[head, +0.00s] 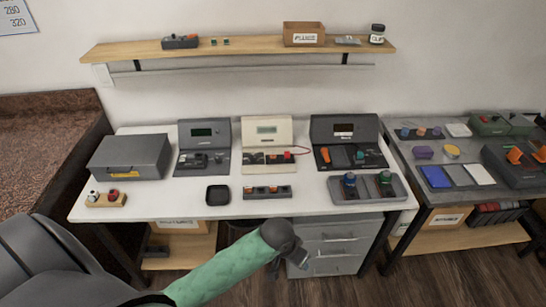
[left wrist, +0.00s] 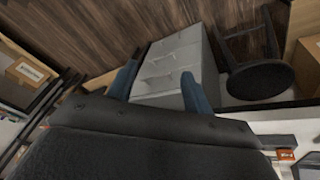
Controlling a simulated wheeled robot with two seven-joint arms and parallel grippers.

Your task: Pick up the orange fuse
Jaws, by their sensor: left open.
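My left arm comes in from the lower left, and its left gripper (head: 298,258) is low in front of the table, before the drawer cabinet. In the left wrist view the two blue fingers of the left gripper (left wrist: 158,70) are spread apart with nothing between them. A small rack of fuse-like parts (head: 267,192) lies near the table's front edge, above and beyond the gripper. Orange-red parts also show on the cream device (head: 267,132) and the right dark device (head: 345,130). I cannot tell for sure which is the orange fuse. My right gripper is not in view.
The white table (head: 145,205) also carries a grey box (head: 130,157), a black dish (head: 217,194), a grey tray (head: 335,192) with coloured parts and a small wooden block (head: 106,200). A drawer cabinet (head: 335,237) stands under it. A stool (left wrist: 260,80) shows in the wrist view.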

